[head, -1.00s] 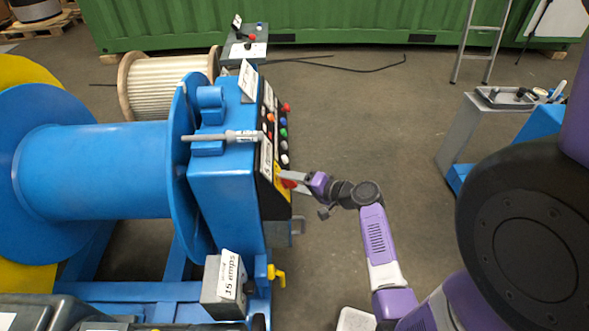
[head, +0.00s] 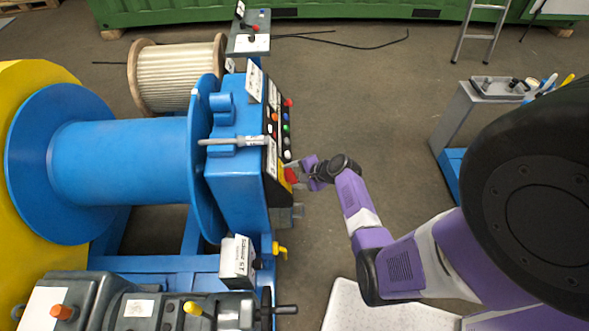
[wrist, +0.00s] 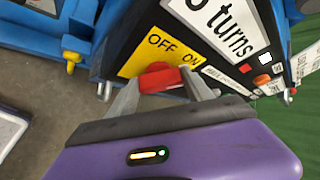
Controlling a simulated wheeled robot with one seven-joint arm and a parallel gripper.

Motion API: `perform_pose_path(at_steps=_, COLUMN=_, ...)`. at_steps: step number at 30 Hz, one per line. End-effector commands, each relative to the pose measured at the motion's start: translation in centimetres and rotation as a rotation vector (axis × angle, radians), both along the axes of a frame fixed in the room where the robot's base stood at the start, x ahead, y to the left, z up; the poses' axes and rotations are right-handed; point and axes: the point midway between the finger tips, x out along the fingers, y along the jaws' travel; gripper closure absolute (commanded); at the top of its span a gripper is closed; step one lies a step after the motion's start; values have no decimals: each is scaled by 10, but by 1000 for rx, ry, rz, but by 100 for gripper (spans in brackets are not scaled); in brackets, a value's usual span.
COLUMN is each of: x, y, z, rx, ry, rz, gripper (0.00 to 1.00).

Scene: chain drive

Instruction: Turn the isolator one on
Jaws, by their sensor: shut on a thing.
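The isolator is a red knob (wrist: 160,78) on a yellow plate (wrist: 146,62) marked OFF and ON, low on the black control panel. In the wrist view my gripper (wrist: 163,90) is shut on the red knob, one finger on each side. The knob lies below the OFF and ON words; its exact pointing is hard to tell. In the head view my gripper (head: 301,174) reaches the panel from the right, and the red knob (head: 291,175) shows at its tips.
The panel (head: 283,125) carries several coloured buttons above the knob. A white sign (wrist: 222,22) reading "turns" sits above the plate. A yellow tap-like handle (head: 280,250) projects below the panel. A blue drum (head: 120,160) stands left. Floor right of the panel is open.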

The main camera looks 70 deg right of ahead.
Motion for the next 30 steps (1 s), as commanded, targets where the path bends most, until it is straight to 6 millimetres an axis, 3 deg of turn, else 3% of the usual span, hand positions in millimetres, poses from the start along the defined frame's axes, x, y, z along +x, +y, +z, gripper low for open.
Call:
perform_pose_path(at_steps=22, x=-1, y=-1, z=-1, rx=79, ry=34, rz=-45, gripper=81)
perform_pose_path(at_steps=23, x=-1, y=-1, z=-1, rx=79, ry=34, rz=-45, gripper=39)
perform_pose_path(at_steps=24, x=-1, y=-1, z=-1, rx=78, ry=34, rz=-44, gripper=31)
perform_pose_path(at_steps=26, x=-1, y=-1, z=-1, rx=78, ry=33, rz=-43, gripper=19)
perform_pose_path(at_steps=30, x=0, y=-1, z=0, rx=78, ry=33, rz=-43, gripper=19)
